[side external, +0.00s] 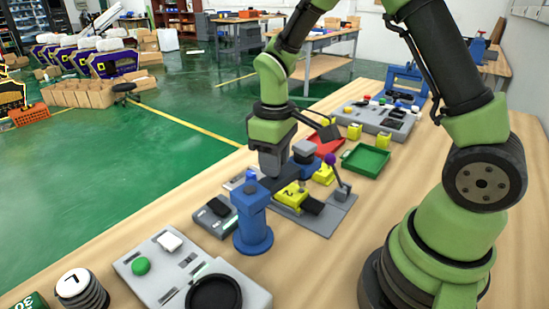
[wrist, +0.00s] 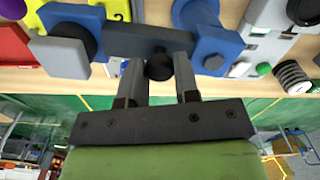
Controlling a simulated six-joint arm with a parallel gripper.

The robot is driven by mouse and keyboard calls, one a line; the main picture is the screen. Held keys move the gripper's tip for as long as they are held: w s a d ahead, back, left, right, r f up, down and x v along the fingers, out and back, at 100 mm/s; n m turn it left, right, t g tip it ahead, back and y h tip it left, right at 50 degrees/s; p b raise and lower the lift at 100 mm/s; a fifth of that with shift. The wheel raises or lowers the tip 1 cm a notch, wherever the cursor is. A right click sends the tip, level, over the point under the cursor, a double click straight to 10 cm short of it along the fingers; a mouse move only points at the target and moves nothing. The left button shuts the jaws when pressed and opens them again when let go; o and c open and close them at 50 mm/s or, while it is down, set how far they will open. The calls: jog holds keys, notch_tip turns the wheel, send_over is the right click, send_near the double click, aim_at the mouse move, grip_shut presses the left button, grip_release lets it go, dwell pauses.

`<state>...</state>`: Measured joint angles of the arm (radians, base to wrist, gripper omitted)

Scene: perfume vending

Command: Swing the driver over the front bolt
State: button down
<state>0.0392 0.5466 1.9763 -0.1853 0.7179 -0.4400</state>
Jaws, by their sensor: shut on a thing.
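The driver looks like a swing arm: a dark bar (wrist: 118,40) runs from a blue post (wrist: 212,52) to a blue head with a grey block (wrist: 62,57). A black knob (wrist: 159,68) stands on the bar. My gripper (wrist: 158,82) is shut on this knob, one finger on each side. In the side view my gripper (side external: 271,178) is low, just right of the blue post (side external: 252,225), and the grey-topped head (side external: 304,149) is beyond it. A yellow block (side external: 290,195) sits on a grey plate (side external: 325,218) near the head. I cannot make out the front bolt.
A lever with a purple ball (side external: 330,159) stands on the plate. Red (side external: 324,139) and green (side external: 366,160) trays lie behind. A grey panel with a green button (side external: 141,266) is in front. Bare wood (side external: 330,260) lies right of the plate.

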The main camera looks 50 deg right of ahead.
jog(key=shift+w+n, duration=0.45)
jog(key=shift+n, duration=0.4)
jog(key=shift+w+n, duration=0.45)
jog(key=shift+n, duration=0.4)
jog(key=c, duration=0.9)
grip_release()
jog(key=shift+o, duration=0.2)
notch_tip(320, 180, up, 10)
